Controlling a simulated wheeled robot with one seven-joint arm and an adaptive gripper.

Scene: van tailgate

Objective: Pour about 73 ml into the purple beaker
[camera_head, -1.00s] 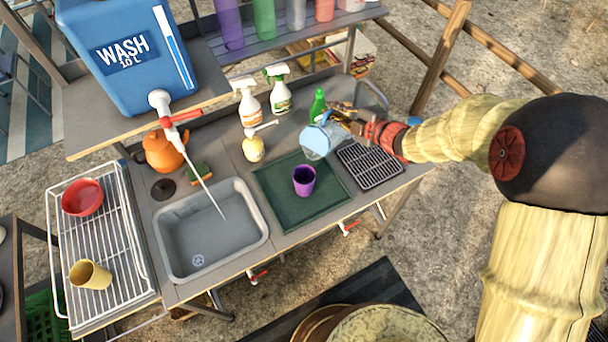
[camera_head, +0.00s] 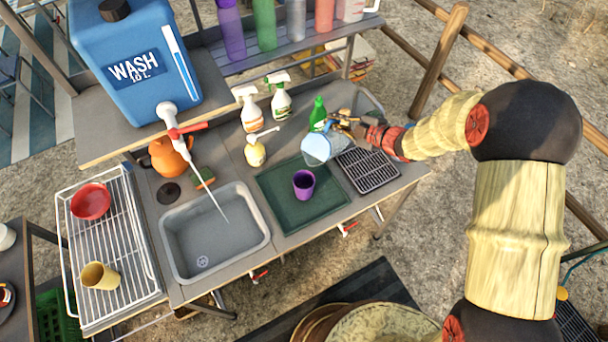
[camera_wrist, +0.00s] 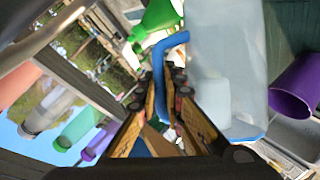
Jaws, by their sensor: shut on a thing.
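The purple beaker (camera_head: 304,184) stands upright on the dark green mat (camera_head: 277,206); it also shows at the right edge of the wrist view (camera_wrist: 296,88). My gripper (camera_head: 346,124) is shut on the blue handle (camera_wrist: 160,75) of a clear jug (camera_head: 319,148). The jug is just behind and right of the beaker in the head view, over the mat's back right corner. It looks tilted, but I cannot tell how far. In the wrist view the pale jug body (camera_wrist: 225,50) fills the middle right. Its liquid level is unclear, and no stream shows.
A grey sink (camera_head: 214,232) lies left of the mat, and a black rack (camera_head: 368,168) lies right of it. A green bottle (camera_head: 318,114) stands close behind the jug. Spray bottles (camera_head: 281,100) and a yellow pump bottle (camera_head: 255,152) stand further left.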

